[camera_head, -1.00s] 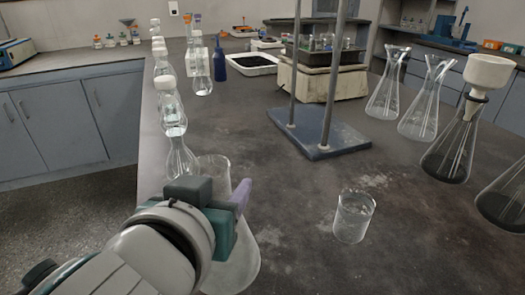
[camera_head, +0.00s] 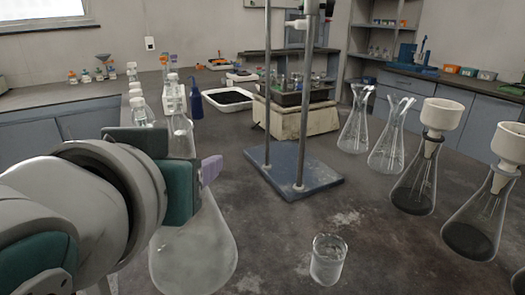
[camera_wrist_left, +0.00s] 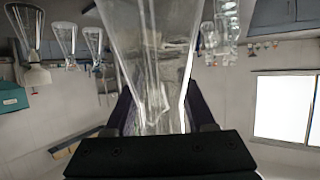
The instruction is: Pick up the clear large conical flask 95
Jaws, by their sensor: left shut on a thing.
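My left gripper (camera_head: 197,178) is shut on the neck of a clear large conical flask (camera_head: 195,250). The gripper hides the flask's upper part in the head view, while its wide lower body hangs below the fingers at the lower left. The flask looks upright or nearly so. In the left wrist view the clear glass of the flask (camera_wrist_left: 155,55) runs between the two dark fingers of the gripper (camera_wrist_left: 160,115). I cannot tell for certain from the head view how far its base is above the bench. My right gripper is not in view.
A small glass beaker (camera_head: 328,262) stands right of the flask. A retort stand (camera_head: 300,180) is behind it. Several conical flasks (camera_head: 387,150), some with white funnels (camera_head: 440,115), line the right side. More glassware (camera_head: 140,112) stands behind my left arm.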

